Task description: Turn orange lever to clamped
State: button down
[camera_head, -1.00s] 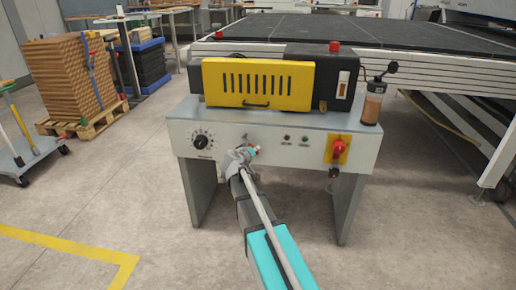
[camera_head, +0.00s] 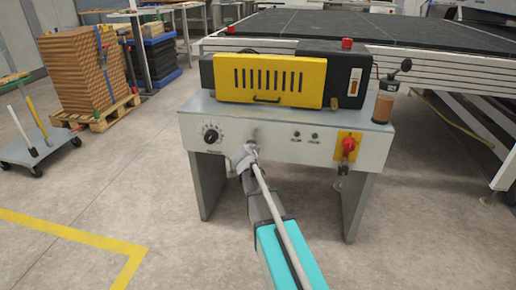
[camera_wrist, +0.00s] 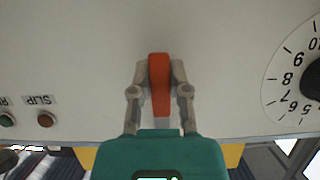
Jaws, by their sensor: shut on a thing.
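The orange lever (camera_wrist: 159,85) stands in the middle of the wrist view, lined up with the picture's vertical, against the pale front panel (camera_wrist: 80,60). My gripper (camera_wrist: 159,72) has one finger on each side of it and is shut on it. In the head view my gripper (camera_head: 246,153) is at the front panel (camera_head: 228,133) of the roller coater, right of the numbered dial (camera_head: 211,134). The lever cannot be made out there behind the gripper.
The numbered dial (camera_wrist: 308,78) is at the right of the wrist view, and indicator lamps (camera_wrist: 45,121) are at the left. In the head view a red switch on a yellow plate (camera_head: 348,146) is farther right. A glue bottle (camera_head: 385,98) stands on the machine's right end.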

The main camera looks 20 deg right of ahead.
aim_at(256, 125)
jog(key=shift+s+a, duration=0.1)
jog(key=shift+s, duration=0.05)
jog(key=c, duration=0.6)
grip_release()
jog(key=shift+r, duration=0.15)
jog(key=shift+r+p, duration=0.2)
jog(key=shift+p, duration=0.2)
notch_tip(256, 125, up, 8)
jog(key=p, duration=0.8)
jog(key=shift+r, duration=0.25)
jog(key=shift+r+p, duration=0.2)
jog(key=shift+p, duration=0.25)
